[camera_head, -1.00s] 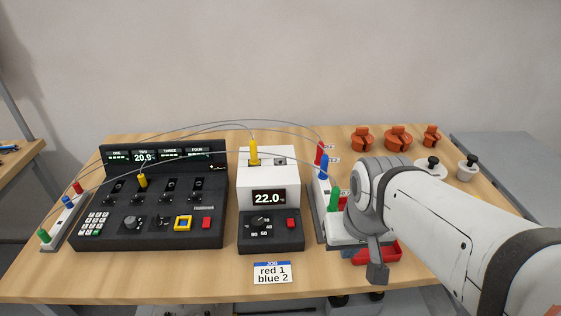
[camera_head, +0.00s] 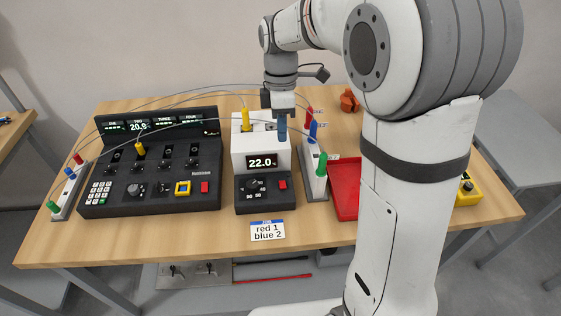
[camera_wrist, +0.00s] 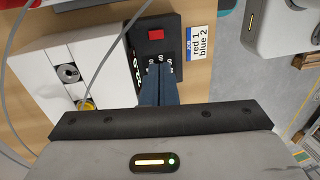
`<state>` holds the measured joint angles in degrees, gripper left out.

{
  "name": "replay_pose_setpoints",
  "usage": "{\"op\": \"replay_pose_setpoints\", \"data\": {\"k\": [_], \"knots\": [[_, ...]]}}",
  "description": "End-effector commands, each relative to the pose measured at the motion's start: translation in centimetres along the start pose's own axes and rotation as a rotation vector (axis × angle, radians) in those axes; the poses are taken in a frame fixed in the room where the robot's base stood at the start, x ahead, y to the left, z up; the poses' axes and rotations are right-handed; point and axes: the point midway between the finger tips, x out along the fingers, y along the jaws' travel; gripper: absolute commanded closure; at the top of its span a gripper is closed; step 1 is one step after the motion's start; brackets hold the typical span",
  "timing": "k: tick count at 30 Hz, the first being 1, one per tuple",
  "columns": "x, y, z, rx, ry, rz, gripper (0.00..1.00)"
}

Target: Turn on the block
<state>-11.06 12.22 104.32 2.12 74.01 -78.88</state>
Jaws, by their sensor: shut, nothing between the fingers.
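The block is a white box (camera_head: 243,155) at the middle of the bench, with a display reading 22.0. Its black control panel (camera_head: 244,208) in front carries a dial (camera_head: 254,186) and a red switch (camera_head: 282,184). A yellow plug (camera_head: 245,118) stands in the block's top. My gripper (camera_head: 282,138) points down, shut and empty, by the block's right side in the head view. In the wrist view the blue fingertips (camera_wrist: 158,67) overlap the dial area and hide the dial; the red switch (camera_wrist: 155,34) is clear of them. I cannot tell whether they touch anything.
A black multi-channel unit (camera_head: 150,205) stands left, showing 20.9. Plug racks stand at far left (camera_head: 66,198) and right of the block (camera_head: 311,183), with thin cables arching over. A card (camera_head: 267,230) reads red 1, blue 2. A red tray (camera_head: 344,190) lies right, partly behind my arm.

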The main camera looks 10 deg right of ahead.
Motion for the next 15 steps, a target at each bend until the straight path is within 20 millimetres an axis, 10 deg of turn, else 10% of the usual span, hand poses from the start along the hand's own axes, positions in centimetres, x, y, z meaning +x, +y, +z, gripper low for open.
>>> {"op": "replay_pose_setpoints", "data": {"k": [15], "knots": [[0.93, 0.16, -0.13, -0.021, -0.001, -0.007, 1.0]]}}
